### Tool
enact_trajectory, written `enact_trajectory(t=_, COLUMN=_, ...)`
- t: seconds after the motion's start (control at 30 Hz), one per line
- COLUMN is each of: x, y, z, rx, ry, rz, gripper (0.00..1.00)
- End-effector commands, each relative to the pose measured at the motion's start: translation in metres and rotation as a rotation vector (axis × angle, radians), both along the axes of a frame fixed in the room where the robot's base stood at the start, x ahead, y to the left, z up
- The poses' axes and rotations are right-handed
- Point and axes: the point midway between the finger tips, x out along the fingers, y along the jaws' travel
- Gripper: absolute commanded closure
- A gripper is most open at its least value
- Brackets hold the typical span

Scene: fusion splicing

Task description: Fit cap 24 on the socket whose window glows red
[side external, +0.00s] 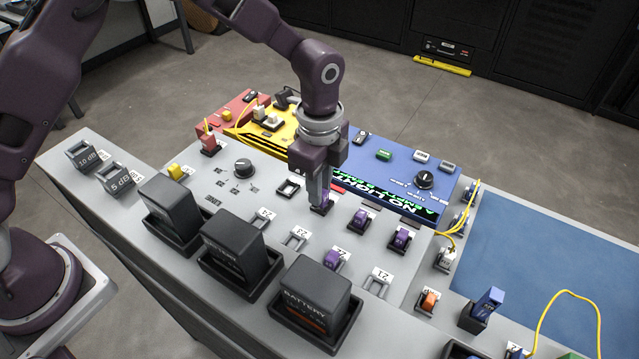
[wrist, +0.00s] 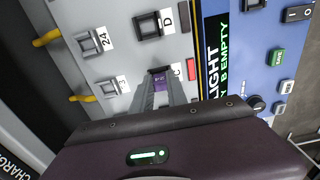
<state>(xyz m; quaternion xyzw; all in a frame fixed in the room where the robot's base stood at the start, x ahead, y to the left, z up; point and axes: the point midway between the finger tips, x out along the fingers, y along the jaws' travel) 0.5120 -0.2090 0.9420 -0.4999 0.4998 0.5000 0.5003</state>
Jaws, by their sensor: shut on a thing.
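My gripper (side external: 321,197) is shut on a purple cap, and its fingers (wrist: 160,95) point down at the socket marked C. The purple cap (wrist: 160,84) is between the fingertips at socket C (wrist: 160,70); its number is not readable, and I cannot tell whether it is fully seated. A red window (wrist: 194,69) glows beside socket C, and it also shows in the side view (side external: 338,188). Socket D (wrist: 149,26) is empty. The holder marked 24 (wrist: 88,44) is empty, and so is its neighbour (wrist: 108,88), marked 23 in the side view.
Two sockets to the right carry purple caps (side external: 360,219) (side external: 401,237). Another purple cap (side external: 334,260) sits in a front-row holder; holder 21 (side external: 377,284) is empty. Three black batteries (side external: 315,293) stand along the front. A blue panel (side external: 400,160) with a display lies behind.

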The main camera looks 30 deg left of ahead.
Motion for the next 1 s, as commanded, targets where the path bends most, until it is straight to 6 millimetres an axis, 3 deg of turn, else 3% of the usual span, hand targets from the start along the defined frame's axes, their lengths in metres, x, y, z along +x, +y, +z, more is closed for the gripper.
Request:
enact_trajectory(t=0.43, x=0.0, y=0.0, z=-0.007, rx=0.0, ry=0.0, rz=0.0, gripper=1.0)
enact_trajectory(t=0.47, x=0.0, y=0.0, z=-0.007, rx=0.0, ry=0.0, rz=0.0, gripper=0.76)
enact_trajectory(t=0.57, x=0.0, y=0.0, z=-0.007, rx=0.0, ry=0.0, rz=0.0, gripper=0.56)
enact_trajectory(t=0.87, x=0.0, y=0.0, z=-0.005, rx=0.0, ry=-0.001, rz=0.0, gripper=0.56)
enact_trajectory(t=1.0, x=0.001, y=-0.001, z=0.018, rx=-0.002, ry=-0.004, rz=0.0, gripper=0.56)
